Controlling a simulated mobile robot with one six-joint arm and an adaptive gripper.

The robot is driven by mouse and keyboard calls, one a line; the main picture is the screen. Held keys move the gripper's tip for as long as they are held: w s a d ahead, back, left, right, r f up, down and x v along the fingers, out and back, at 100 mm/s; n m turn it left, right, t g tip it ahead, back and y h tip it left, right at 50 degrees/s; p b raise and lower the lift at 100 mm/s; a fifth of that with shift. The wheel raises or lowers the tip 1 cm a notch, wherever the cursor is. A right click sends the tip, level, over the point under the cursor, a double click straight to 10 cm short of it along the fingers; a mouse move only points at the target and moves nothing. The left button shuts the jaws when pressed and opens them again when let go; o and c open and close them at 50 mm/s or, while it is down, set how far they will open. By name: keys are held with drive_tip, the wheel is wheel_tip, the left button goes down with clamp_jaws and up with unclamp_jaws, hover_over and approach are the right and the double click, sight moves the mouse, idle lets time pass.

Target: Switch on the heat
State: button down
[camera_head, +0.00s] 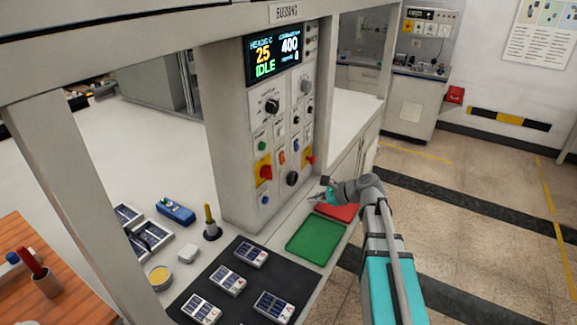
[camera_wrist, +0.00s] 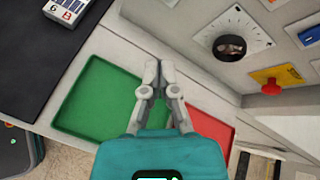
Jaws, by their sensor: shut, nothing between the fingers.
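The control panel (camera_head: 283,120) stands on a grey column at the middle of the head view. Its display (camera_head: 274,55) shows 25, 400 and IDLE. Below are a large black knob (camera_head: 272,106), a green button (camera_head: 262,146), an orange switch (camera_head: 282,157), a red knob on a yellow plate (camera_head: 265,171) and a blue button (camera_head: 265,199). The labels are too small to read, so I cannot tell which control is the heat. My gripper (camera_head: 319,195) is shut and empty, in front of the panel's lower right. In the wrist view, my gripper (camera_wrist: 158,72) is apart from a black dial knob (camera_wrist: 229,47).
A green tray (camera_head: 316,239) and a red tray (camera_head: 338,211) lie below my gripper. A black mat (camera_head: 237,290) bears several labelled packs. A frame post (camera_head: 75,190) stands at left. A red button (camera_wrist: 271,88) on yellow is near the dial. Floor at right is clear.

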sight(284, 162)
drive_tip(key=w+d+r+m+t+y, duration=0.2)
drive_tip(key=w+d+r+m+t, duration=0.2)
drive_tip(key=w+d+r+m, duration=0.1)
drive_tip(key=w+r+m, duration=0.1)
drive_tip(key=m, duration=0.1)
drive_tip(key=shift+m+y+b, duration=0.3)
drive_tip(key=shift+m+b, duration=0.05)
drive_tip(key=shift+m, duration=0.05)
drive_tip(key=shift+a, duration=0.1)
drive_tip(key=b+x, duration=0.1)
drive_tip(key=x, duration=1.2)
drive_tip(key=shift+w+a+f+b, duration=0.1)
drive_tip(key=shift+w+a+b, duration=0.05)
drive_tip(key=shift+b, duration=0.2)
drive_tip(key=shift+w+a, duration=0.15)
drive_tip(key=shift+a, duration=0.1)
drive_tip(key=shift+a+f, duration=0.1)
drive_tip(key=shift+a, duration=0.15)
drive_tip(key=shift+d, duration=0.25)
drive_tip(key=f+b+v, duration=0.2)
drive_tip(key=f+v, duration=0.1)
drive_tip(key=v, duration=1)
drive_tip(key=shift+s+d, duration=0.3)
drive_tip(key=shift+d, duration=0.05)
